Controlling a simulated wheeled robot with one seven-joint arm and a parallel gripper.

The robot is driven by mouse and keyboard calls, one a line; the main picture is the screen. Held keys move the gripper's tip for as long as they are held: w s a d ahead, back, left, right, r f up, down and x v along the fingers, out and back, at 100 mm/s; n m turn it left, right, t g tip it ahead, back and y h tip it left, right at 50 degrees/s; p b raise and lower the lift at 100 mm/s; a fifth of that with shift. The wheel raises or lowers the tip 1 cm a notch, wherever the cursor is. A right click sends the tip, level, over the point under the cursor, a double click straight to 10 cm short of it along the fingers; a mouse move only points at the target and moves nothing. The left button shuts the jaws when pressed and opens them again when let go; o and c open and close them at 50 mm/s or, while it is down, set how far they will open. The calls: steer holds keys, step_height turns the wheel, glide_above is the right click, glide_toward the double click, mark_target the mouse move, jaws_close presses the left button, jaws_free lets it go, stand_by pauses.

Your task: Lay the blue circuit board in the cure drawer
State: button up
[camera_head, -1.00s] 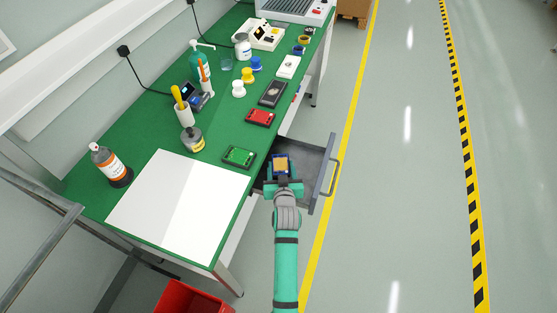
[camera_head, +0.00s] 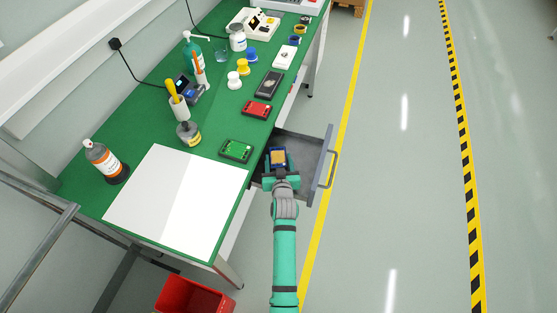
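The blue circuit board (camera_head: 278,156), with a yellow-orange patch on its top, is at the tip of my gripper (camera_head: 279,168). My gripper appears shut on its near end; the fingers are small and partly hidden by the hand. The board is over or inside the left part of the open cure drawer (camera_head: 310,162), next to the table edge. I cannot tell whether it touches the drawer floor. The grey drawer sticks out to the right from under the green table, and its right part is empty.
On the green table (camera_head: 130,140) a green board (camera_head: 236,150) and a red board (camera_head: 257,109) lie near the drawer-side edge. A white sheet (camera_head: 175,200) covers the near end. A red bin (camera_head: 190,297) stands on the floor below. The floor to the right is clear.

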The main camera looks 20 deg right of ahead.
steer(key=shift+o, duration=1.3)
steer(key=shift+r, duration=0.2)
steer(key=v, duration=1.2)
steer(key=shift+f, duration=0.1)
